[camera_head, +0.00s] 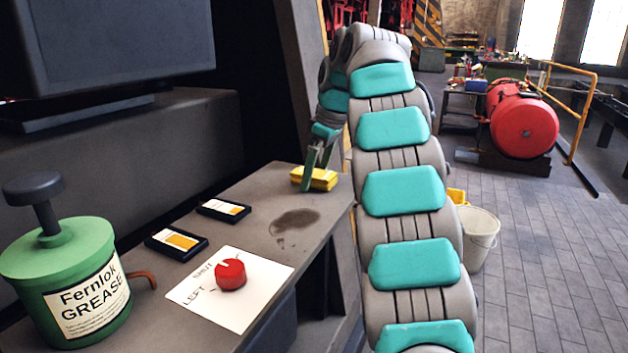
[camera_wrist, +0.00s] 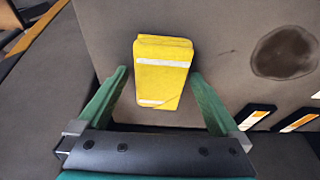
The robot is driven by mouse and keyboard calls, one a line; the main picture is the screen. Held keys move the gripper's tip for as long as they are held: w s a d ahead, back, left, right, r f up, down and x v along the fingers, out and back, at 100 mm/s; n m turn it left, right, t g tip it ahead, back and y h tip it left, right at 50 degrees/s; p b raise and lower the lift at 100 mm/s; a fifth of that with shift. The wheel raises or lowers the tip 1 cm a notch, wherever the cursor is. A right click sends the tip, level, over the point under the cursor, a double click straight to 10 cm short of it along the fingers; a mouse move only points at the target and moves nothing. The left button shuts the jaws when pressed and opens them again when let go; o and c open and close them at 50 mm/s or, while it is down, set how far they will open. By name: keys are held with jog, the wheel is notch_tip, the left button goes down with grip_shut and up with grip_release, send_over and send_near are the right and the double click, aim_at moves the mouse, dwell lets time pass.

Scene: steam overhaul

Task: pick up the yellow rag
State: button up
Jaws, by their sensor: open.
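The yellow rag (camera_head: 318,179) lies folded on the far end of the dark bench top (camera_head: 262,190). In the wrist view the rag (camera_wrist: 162,72) is a yellow folded pad with pale stripes. My gripper (camera_head: 314,168) reaches down at the rag from above. In the wrist view the green fingers of my gripper (camera_wrist: 158,90) are spread, one on each side of the rag's near part, with gaps between fingers and rag. The jaws are open and hold nothing. The exact height of the fingertips above the bench cannot be told.
A green grease pot (camera_head: 75,280), a red knob (camera_head: 231,274) on a white card, and two small dark cases (camera_head: 176,243) (camera_head: 223,209) are on the bench. A dark stain (camera_wrist: 284,52) marks the top beside the rag. A white bucket (camera_head: 478,238) stands on the floor.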

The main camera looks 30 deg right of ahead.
jog(key=c, duration=1.3)
jog(key=shift+r, duration=0.15)
